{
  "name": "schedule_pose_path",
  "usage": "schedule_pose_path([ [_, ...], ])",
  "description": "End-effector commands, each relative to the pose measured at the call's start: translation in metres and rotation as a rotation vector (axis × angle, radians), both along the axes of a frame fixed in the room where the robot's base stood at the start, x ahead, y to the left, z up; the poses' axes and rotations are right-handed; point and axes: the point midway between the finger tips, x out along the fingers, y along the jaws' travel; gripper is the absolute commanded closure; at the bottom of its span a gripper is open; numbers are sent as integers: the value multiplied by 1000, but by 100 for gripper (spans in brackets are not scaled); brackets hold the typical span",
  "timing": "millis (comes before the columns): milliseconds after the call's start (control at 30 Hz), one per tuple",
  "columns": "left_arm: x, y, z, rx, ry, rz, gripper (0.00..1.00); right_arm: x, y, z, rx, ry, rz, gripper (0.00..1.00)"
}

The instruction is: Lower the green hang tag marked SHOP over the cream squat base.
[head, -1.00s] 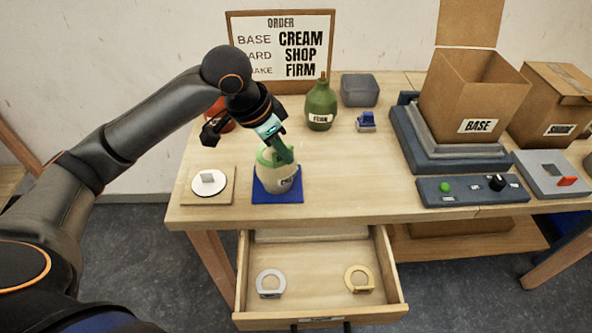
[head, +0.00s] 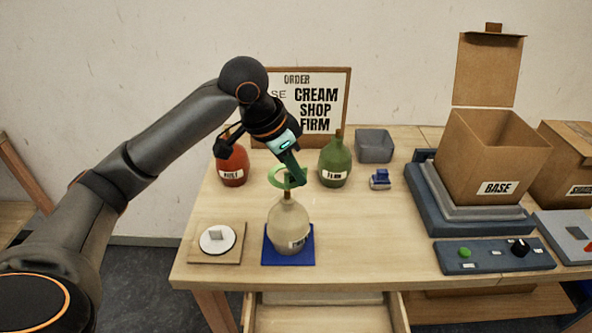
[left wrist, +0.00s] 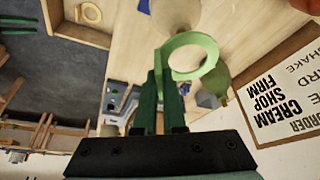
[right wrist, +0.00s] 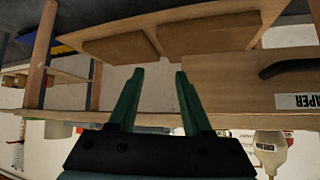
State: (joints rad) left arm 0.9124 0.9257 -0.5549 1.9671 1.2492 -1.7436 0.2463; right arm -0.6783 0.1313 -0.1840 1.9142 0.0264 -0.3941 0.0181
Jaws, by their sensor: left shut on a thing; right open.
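The cream squat base (head: 288,225) stands upright on a blue mat (head: 270,258), its narrow brown neck pointing up. My left gripper (head: 298,180) is shut on the green hang tag (head: 272,178), a ring held level just above the neck's top. In the left wrist view the tag (left wrist: 213,50) sits at the fingertips, and bare tabletop shows through its hole. The cream base (left wrist: 178,14) lies beyond it, partly cut off. The SHOP marking cannot be read. My right gripper (right wrist: 159,75) is open and empty in the right wrist view.
A red bottle (head: 232,165) and green bottle (head: 335,162) stand behind. A white disc on a board (head: 217,239) lies left of the mat. The order sign (head: 345,100) reads CREAM, SHOP, FIRM. The BASE box (head: 485,155) and control panel (head: 495,257) are at right.

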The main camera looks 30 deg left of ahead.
Motion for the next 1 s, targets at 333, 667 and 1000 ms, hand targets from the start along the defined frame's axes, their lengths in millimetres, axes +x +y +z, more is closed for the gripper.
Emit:
schedule_pose_path([
  [333,-1,0,-26,1,3,1,100,0,0,0,0,1,0,51],
  [667,0,0,-53,1,2,0,100,-1,0,-10,0,1,0,51],
  [1000,0,0,-77,1,2,0,100,-1,0,-18,0,1,0,51],
])
